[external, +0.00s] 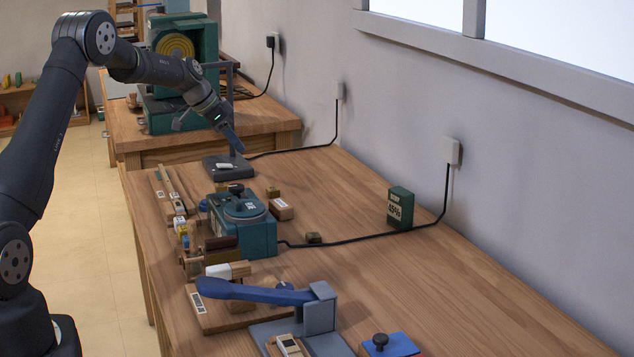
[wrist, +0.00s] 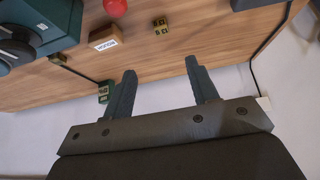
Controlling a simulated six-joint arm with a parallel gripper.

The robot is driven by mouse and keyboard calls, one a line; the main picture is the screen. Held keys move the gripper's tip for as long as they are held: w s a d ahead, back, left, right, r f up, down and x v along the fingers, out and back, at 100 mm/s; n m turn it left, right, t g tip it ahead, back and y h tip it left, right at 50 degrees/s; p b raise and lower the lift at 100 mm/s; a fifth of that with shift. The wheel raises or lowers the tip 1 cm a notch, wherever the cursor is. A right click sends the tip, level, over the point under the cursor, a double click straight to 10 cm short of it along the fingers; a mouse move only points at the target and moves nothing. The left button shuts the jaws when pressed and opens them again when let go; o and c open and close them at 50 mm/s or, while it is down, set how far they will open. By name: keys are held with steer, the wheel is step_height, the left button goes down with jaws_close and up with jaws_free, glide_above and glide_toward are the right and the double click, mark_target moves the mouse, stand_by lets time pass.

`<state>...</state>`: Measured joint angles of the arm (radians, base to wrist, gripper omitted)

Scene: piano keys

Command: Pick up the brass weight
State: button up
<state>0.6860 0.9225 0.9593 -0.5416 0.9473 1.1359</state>
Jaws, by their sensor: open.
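Two small brass-coloured blocks are on the wooden table; I cannot tell which is the brass weight. One block (external: 272,191) sits behind the brown labelled block, and a labelled brass-coloured block also shows in the wrist view (wrist: 161,26). The other block (external: 313,238) lies right of the teal machine, by the black cord. My gripper (external: 238,148) is above the far part of the table, near the dark stand. In the wrist view my gripper (wrist: 161,68) has its two fingers wide apart with nothing between them. The labelled block appears beyond the fingertips.
The teal machine (external: 243,228) stands mid-table, with a brown labelled block (external: 281,209) beside it. A green labelled box (external: 400,208) stands by the wall. A blue lever device (external: 320,310) is in front. A red round object (wrist: 115,7) shows in the wrist view.

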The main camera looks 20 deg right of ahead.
glide_toward(271, 189)
steer(key=x, duration=0.3)
steer(key=shift+s+f, duration=0.1)
steer(key=shift+f, duration=0.05)
steer(key=shift+x, duration=2.7)
steer(key=shift+d, duration=0.1)
steer(key=shift+c, duration=0.3)
steer(key=shift+w, duration=0.2)
steer(key=c, duration=1)
